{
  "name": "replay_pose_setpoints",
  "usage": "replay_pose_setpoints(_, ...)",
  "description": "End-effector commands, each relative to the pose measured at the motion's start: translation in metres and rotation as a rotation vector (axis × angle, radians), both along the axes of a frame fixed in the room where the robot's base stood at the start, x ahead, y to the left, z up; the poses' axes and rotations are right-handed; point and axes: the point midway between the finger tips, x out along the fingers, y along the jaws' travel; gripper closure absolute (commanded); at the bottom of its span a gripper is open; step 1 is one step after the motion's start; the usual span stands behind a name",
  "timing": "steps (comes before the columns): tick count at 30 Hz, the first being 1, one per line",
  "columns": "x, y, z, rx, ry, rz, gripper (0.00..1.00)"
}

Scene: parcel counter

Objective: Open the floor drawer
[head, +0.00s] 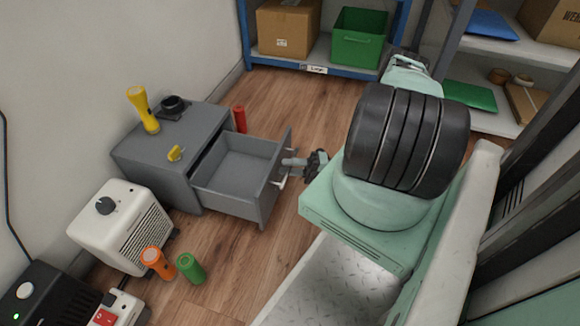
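The grey floor drawer (235,172) is pulled well out of its low grey cabinet (172,174), and its inside looks empty. Its light handle (281,183) is on the front panel, facing right. My gripper (289,166) is low at the right of the drawer front, right by the handle. Its fingertips are small and partly covered in this view, so I cannot tell whether they are shut on the handle or apart.
A yellow flashlight (143,109), a black round item (174,106) and a small yellow object (175,153) are on the cabinet. A red cylinder (240,119) stands behind the drawer. A white heater (121,227), an orange flashlight (158,263) and a green one (191,268) stand in front.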

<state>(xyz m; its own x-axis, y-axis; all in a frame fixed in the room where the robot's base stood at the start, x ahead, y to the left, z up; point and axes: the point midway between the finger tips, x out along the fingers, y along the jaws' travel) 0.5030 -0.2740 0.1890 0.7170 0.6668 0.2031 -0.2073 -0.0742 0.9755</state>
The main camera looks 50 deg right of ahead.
Motion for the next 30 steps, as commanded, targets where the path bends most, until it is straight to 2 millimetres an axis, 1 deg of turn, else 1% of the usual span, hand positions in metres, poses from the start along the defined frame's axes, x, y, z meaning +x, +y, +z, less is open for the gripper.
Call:
replay_pose_setpoints(5,-0.002,-0.002,0.000,0.001,-0.001,-0.001,0.67)
replay_pose_setpoints(8,-0.009,-0.009,-0.002,-0.001,0.000,-0.002,0.67)
replay_pose_setpoints(11,-0.021,-0.020,-0.004,-0.002,0.000,-0.002,0.67)
replay_pose_setpoints(24,-0.094,-0.088,-0.027,-0.002,0.001,-0.002,0.67)
replay_pose_setpoints(27,-0.107,-0.099,-0.030,-0.001,0.000,-0.001,0.67)
replay_pose_setpoints(30,-0.116,-0.108,-0.034,-0.001,0.000,-0.001,0.67)
